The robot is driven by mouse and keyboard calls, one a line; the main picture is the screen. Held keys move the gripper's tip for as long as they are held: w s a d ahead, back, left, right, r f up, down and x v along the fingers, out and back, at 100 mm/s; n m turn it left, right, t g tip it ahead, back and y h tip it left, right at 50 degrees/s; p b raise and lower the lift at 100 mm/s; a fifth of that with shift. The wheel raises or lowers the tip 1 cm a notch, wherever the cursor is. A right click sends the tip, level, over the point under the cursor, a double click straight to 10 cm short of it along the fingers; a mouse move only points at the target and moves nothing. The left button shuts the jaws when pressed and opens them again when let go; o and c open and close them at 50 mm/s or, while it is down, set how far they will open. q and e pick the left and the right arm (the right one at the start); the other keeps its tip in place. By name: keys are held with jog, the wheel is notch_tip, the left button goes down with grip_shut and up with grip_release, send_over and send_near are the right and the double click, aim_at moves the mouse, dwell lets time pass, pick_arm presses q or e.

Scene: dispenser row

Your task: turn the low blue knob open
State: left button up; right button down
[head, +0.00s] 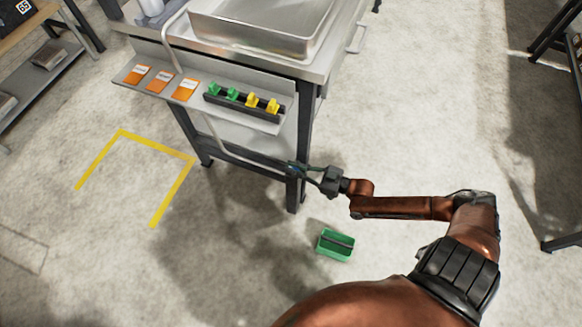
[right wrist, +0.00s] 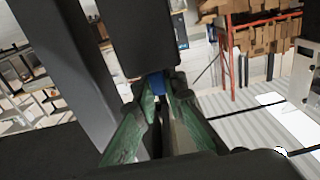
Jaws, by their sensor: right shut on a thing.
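The low blue knob (right wrist: 158,82) shows in the right wrist view as a small blue piece between the fingertips of my right gripper (right wrist: 160,95). The fingers are green-tinted and closed in on it from both sides. In the head view my right gripper (head: 303,170) reaches to the lower part of the cart's front leg, with a small patch of blue at its tips. The fingers hide most of the knob, so I cannot tell its turn angle. My left gripper is not in view.
A metal cart (head: 297,140) carries a steel basin (head: 215,39) on top. Its front shelf holds orange packets (head: 160,80) and a black rack (head: 240,104) with green and yellow clips. A green bin (head: 335,245) stands on the floor below my right arm. Yellow tape (head: 160,142) marks floor at left.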

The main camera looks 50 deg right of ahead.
jog(key=c, duration=2)
grip_release()
jog(key=v, duration=1.2)
jog(key=shift+d, duration=0.1)
